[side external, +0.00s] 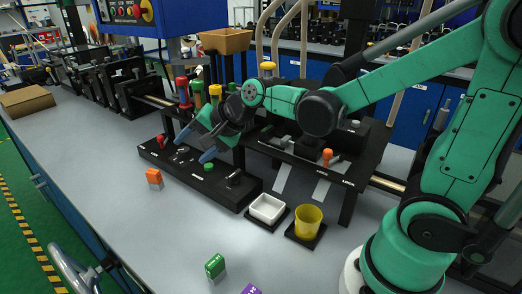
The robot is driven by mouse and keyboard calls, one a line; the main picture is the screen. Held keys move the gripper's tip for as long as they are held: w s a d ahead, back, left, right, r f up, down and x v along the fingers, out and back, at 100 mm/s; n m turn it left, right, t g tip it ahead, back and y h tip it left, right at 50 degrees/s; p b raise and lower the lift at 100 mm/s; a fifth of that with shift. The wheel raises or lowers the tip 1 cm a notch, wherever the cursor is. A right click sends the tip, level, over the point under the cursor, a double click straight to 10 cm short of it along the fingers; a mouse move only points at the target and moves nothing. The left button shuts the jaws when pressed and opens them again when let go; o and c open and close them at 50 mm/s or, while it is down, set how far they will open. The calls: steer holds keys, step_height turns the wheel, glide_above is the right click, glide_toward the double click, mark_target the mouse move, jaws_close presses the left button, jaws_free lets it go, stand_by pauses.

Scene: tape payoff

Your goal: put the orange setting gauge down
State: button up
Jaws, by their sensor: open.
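The orange setting gauge (153,176), an orange block with a pale metallic lower part, stands upright on the grey bench in front of the long black fixture. My gripper (196,145) is open, with its two blue fingertips spread apart over the black fixture. It is above and to the right of the orange gauge, clear of it. I see nothing between the fingertips except the fixture behind them.
The black fixture (247,193) carries a red knob (161,141) and a green knob (208,167). A white dish (267,208) and a yellow cup (308,219) stand to its right. Green (215,266) and purple (251,289) gauges are at the front. The bench left of them is clear.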

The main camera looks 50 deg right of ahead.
mark_target(158, 173)
steer(key=w+f+m+t, duration=0.1)
steer(key=w+f+m, duration=0.2)
steer(key=m, duration=0.3)
steer(key=w+f+m+t+y, duration=0.1)
steer(key=w+f+m, duration=0.2)
steer(key=m, duration=0.3)
steer(key=w+f+m+t+y, duration=0.1)
steer(key=w+f+m, duration=0.2)
steer(key=m, duration=0.3)
steer(key=shift+x, duration=0.95)
steer(key=shift+w+f+m, duration=0.1)
steer(key=shift+f+m, duration=0.2)
steer(key=shift+m, duration=0.1)
steer(key=shift+w+f+t+y, duration=0.2)
steer(key=shift+t+y, duration=0.1)
steer(key=shift+m, duration=0.3)
steer(key=shift+x, duration=2.6)
jaws_close()
